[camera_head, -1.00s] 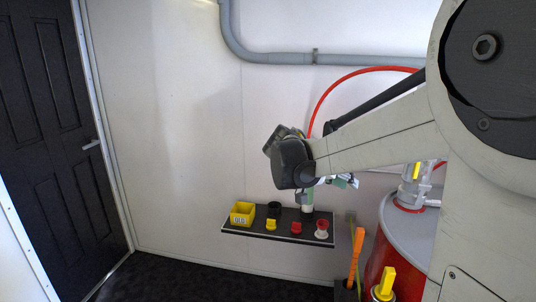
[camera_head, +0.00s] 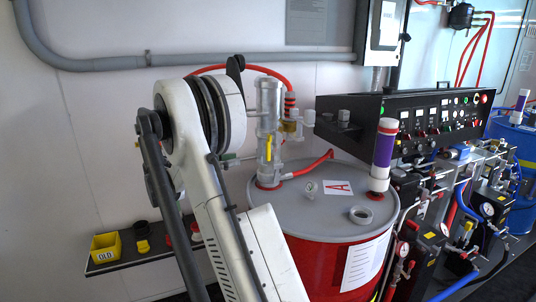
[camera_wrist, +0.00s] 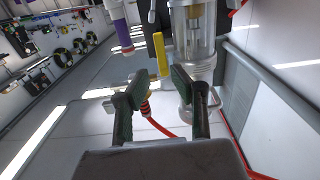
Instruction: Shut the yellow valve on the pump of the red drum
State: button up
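The red drum (camera_head: 335,262) stands in the middle of the head view, with a grey lid marked A. The pump (camera_head: 268,105) rises upright from the left side of the lid. Its yellow valve handle (camera_head: 268,148) points along the pump body. In the wrist view my gripper (camera_wrist: 162,86) is open and empty. The yellow handle (camera_wrist: 159,54) shows just beyond the gap between its fingertips, beside the clear pump cylinder (camera_wrist: 195,45). I see no contact.
A red hose (camera_head: 310,167) runs from the pump base over the lid. A purple-and-white cylinder (camera_head: 384,158) stands on the lid's right. A black control panel (camera_head: 430,120) is behind right. A shelf with a yellow bin (camera_head: 105,247) is at the lower left.

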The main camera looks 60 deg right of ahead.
aim_at(268, 160)
jog(key=x, duration=1.3)
jog(key=shift+s+d, duration=0.1)
jog(key=shift+d, duration=0.05)
jog(key=shift+c, duration=0.5)
grip_shut()
